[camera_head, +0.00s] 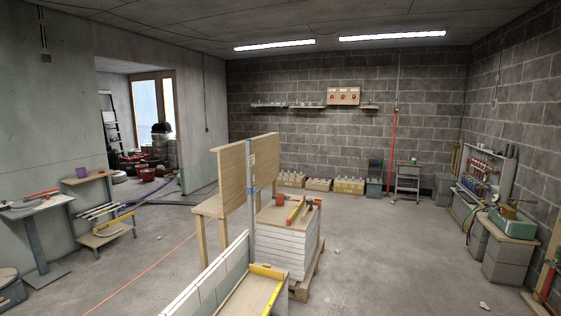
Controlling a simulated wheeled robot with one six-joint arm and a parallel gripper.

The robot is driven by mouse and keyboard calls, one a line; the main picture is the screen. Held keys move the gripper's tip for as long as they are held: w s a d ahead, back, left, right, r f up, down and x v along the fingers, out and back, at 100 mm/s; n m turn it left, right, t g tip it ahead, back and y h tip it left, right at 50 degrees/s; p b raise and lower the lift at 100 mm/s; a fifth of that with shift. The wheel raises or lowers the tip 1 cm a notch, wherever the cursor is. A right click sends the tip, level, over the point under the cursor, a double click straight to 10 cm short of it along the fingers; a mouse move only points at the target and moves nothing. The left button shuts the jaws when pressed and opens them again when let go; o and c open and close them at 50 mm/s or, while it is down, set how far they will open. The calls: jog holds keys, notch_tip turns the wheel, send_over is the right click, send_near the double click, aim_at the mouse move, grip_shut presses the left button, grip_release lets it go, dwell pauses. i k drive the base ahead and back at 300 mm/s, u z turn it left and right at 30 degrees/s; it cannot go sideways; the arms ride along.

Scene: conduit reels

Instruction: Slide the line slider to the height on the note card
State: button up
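A grey upright post (250,215) stands in the middle, at the end of a low white block wall. A small blue piece (252,190), which looks like the line slider, sits partway up the post. A small pale card with dark marks (252,160), possibly the note card, is above it at the post; its writing is too small to read. My gripper is not in view.
A wooden panel (232,175) stands behind the post. White blocks (285,250) on a pallet, with tools on top, are to its right. The low wall (205,285) and a yellow level (267,271) are in front. Open floor lies at right (390,260); an orange line crosses at left.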

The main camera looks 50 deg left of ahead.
aim_at(249, 191)
jog(key=u, duration=0.35)
jog(key=i, duration=1.15)
jog(key=u, duration=1.55)
jog(key=i, duration=0.7)
jog(key=u, duration=0.65)
